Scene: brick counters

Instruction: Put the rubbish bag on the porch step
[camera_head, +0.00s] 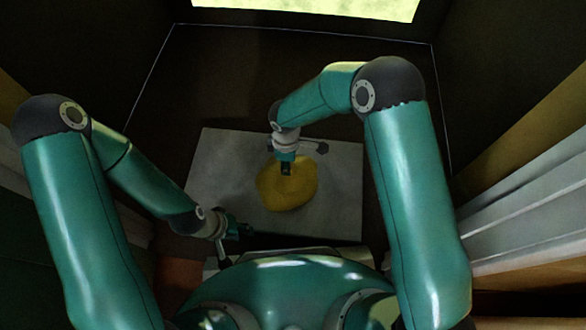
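The rubbish bag looks like a rounded yellow lump (288,192). It rests on, or just over, a pale grey slab (222,158), which may be the porch step. My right gripper (286,170) points down at the bag's top edge, its dark tip overlapping the yellow. I cannot tell if it grips the bag or only hovers over it. My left gripper (246,230) is low, near the slab's front edge and to the left of the bag. It appears to touch nothing, and its finger gap does not show clearly.
Dark floor (290,70) surrounds the slab, with thin pale lines bounding it. A bright opening (310,8) is at the top. Pale stepped ledges (520,215) run along the right side. Dark walls stand on both sides.

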